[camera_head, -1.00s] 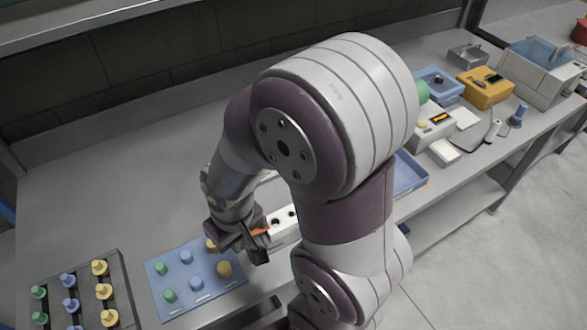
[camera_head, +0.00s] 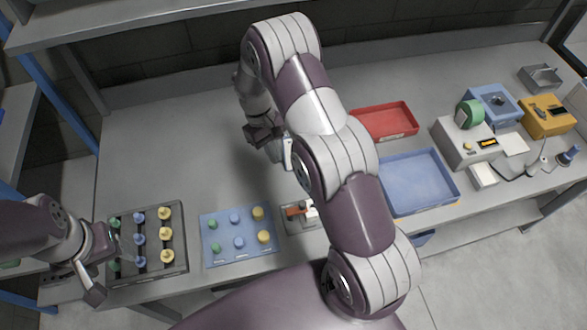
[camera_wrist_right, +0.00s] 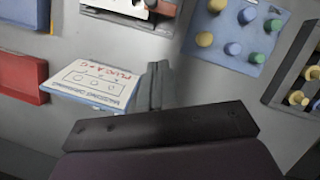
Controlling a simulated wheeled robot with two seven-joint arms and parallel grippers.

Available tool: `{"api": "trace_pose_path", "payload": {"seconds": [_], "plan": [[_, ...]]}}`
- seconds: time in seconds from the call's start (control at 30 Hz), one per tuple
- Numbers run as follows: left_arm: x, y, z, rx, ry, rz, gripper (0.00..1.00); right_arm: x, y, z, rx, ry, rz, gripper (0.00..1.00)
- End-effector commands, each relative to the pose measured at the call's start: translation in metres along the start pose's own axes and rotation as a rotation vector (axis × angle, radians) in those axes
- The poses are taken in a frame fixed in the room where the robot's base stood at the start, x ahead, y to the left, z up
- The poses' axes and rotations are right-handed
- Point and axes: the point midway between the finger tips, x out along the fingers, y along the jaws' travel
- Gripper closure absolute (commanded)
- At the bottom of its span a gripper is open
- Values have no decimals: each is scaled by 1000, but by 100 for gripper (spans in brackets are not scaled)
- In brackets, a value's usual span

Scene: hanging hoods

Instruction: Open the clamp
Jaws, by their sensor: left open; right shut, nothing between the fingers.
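The clamp (camera_head: 298,211), with an orange-red handle on a grey base, lies on the bench right of the blue peg board, partly hidden by my right arm. In the right wrist view the clamp (camera_wrist_right: 140,8) is cut off at the top edge. My right gripper (camera_head: 262,136) is shut and empty, over the bench well behind the clamp. Its dark fingers (camera_wrist_right: 155,85) show in the wrist view, apart from the clamp. My left gripper (camera_head: 98,268) is open at the left edge of the black peg rack.
A black rack (camera_head: 180,262) and blue board (camera_head: 207,250) hold coloured pegs. A white lettered card (camera_wrist_right: 98,84) is beside my right fingers. A red tray (camera_head: 385,122) and blue tray (camera_head: 420,180) lie right of my arm. The back-left bench is clear.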

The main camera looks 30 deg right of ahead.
Motion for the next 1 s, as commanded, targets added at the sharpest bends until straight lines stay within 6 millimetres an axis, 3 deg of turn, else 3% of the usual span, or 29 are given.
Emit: {"api": "trace_pose_path", "payload": {"seconds": [0.03, 0.07, 0.43, 0.57, 0.93, 1.0], "plan": [[-13, 0, -1, 0, -1, 0, 33, -3, 3, -1, -6, -20, -1, 100], [-13, 0, -1, 0, -1, 0, 33, -1, 4, -3, -9, -28, -1, 100], [-4, 0, 0, 0, -2, 0, 33, 9, 5, -7, -13, -34, 0, 100], [15, 0, 2, 0, -1, 0, 33, 24, 5, -9, -13, -34, 0, 100], [96, 0, 12, 0, -2, 0, 33, 93, 5, -8, -13, -33, 0, 100], [76, 0, 10, 0, -3, 0, 33, 93, 5, -2, -13, -38, -1, 100]]}}
